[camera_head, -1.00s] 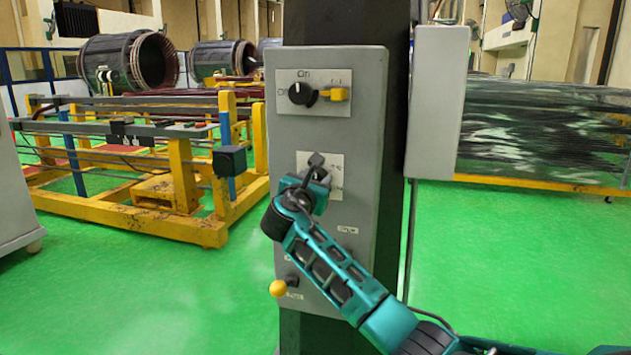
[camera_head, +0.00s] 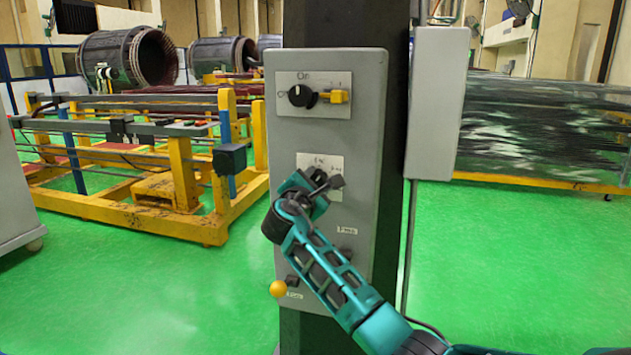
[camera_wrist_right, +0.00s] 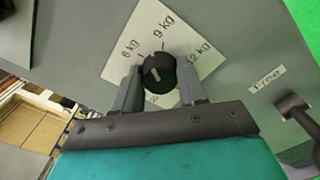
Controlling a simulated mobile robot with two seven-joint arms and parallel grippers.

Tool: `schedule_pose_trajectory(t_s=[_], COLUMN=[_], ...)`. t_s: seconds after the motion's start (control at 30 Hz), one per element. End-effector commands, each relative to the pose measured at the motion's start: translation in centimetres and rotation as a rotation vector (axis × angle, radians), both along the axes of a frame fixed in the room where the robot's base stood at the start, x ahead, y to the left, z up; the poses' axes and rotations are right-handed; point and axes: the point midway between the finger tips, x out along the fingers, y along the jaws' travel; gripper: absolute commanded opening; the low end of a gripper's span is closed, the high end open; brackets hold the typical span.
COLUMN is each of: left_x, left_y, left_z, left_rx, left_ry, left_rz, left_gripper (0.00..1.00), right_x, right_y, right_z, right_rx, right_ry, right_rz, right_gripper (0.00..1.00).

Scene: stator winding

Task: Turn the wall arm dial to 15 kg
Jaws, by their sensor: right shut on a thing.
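The dial (camera_head: 317,173) is a small round black knob on a white label plate (camera_head: 336,163) in the middle of the grey wall panel. In the right wrist view the dial (camera_wrist_right: 159,74) sits between the two dark fingers of my right gripper (camera_wrist_right: 160,85), which is shut on it. The label plate (camera_wrist_right: 180,37) there reads 6 kg, 9 kg and 12 kg; the part below the dial is mostly hidden. A short pale mark shows on the knob, but its exact setting is hard to read. In the head view my right gripper (camera_head: 322,182) covers part of the dial. My left gripper is out of view.
A dark lever (camera_wrist_right: 297,108) stands right of the dial in the wrist view. A grey box (camera_head: 436,100) is beside the panel.

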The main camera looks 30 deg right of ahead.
Motion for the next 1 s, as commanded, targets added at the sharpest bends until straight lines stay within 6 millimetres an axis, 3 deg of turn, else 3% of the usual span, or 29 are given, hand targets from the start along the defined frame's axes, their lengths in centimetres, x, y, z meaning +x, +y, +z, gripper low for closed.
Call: schedule_pose_trajectory(t_s=[0.67, 1.0], left_x=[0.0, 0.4], left_y=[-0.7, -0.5], left_z=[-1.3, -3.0], left_rx=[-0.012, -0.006], left_ry=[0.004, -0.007], left_rz=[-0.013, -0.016], left_gripper=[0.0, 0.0], right_x=[0.0, 0.0], right_y=[0.1, 0.1], right_z=[-0.4, -0.6], right_rx=[0.423, 0.632], right_ry=[-0.489, -0.734], right_rz=[0.0, 0.0], right_gripper=[0.11, 0.11])
